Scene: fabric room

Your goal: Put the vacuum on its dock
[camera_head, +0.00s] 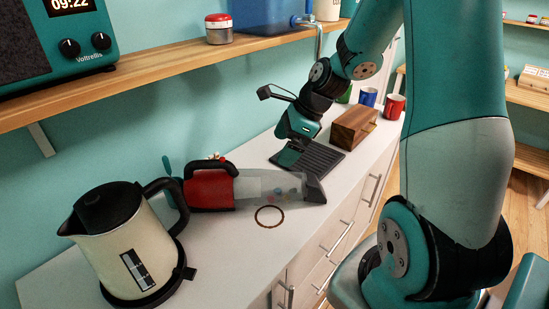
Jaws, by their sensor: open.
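The handheld vacuum (208,190) lies on the white counter, with its red body and black handle at the left and its clear nozzle pointing right. Small coloured bits show inside the nozzle. A teal piece stands at its rear end, partly hidden by the kettle; I cannot tell whether it belongs to the vacuum or to a dock. No dock can be made out for certain. My gripper (289,152) is open, pointing down over a dark ribbed mat (322,160), behind and apart from the vacuum. I see nothing held, though its fingertips are hard to make out.
A cream kettle (125,245) stands at the front left, near the vacuum's rear. A wooden block (353,128) and mugs (394,107) stand farther back. A wooden shelf (150,78) overhangs the counter.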

